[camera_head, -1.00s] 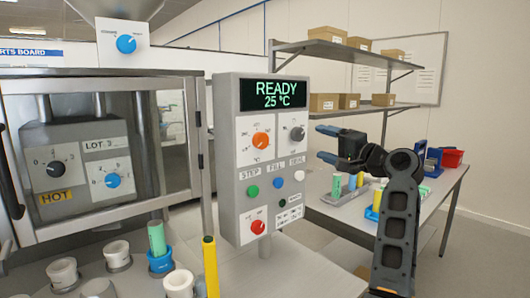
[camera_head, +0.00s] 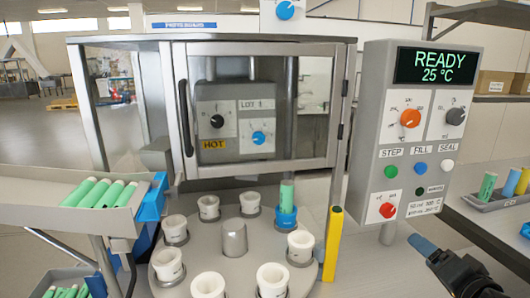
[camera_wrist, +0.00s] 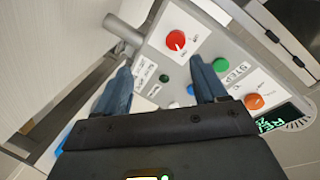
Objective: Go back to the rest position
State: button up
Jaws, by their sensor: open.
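My gripper (camera_head: 424,246) is at the lower right of the head view, with one blue finger and part of its dark body showing. In the wrist view my gripper (camera_wrist: 161,68) is open, with two blue fingers apart and nothing between them. The control panel (camera_head: 370,150) stands upright behind it, reading READY 25 °C. It also shows tilted beyond the fingers in the wrist view (camera_wrist: 212,50). I cannot tell the exact gap between fingers and panel.
A turntable (camera_head: 203,255) carries several white cups and a blue holder (camera_head: 286,216) with a green tube (camera_head: 287,195). A glass-doored cabinet (camera_head: 345,70) stands behind. A yellow post (camera_head: 332,245) rises beside the turntable. Green tubes lie in a tray (camera_head: 60,212) at left.

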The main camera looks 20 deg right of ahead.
jog(key=s+a+f+n, duration=0.3)
jog(key=s+a+f, duration=0.25)
jog(key=a, duration=0.35)
jog(key=s+a+r+n+y, duration=0.3)
jog(key=s+a+n+y, duration=0.3)
jog(key=s+a+n, duration=0.5)
jog(key=s+a, duration=0.8)
jog(key=s, duration=0.2)
jog(key=shift+s+a+r, duration=0.15)
jog(key=shift+r, duration=0.05)
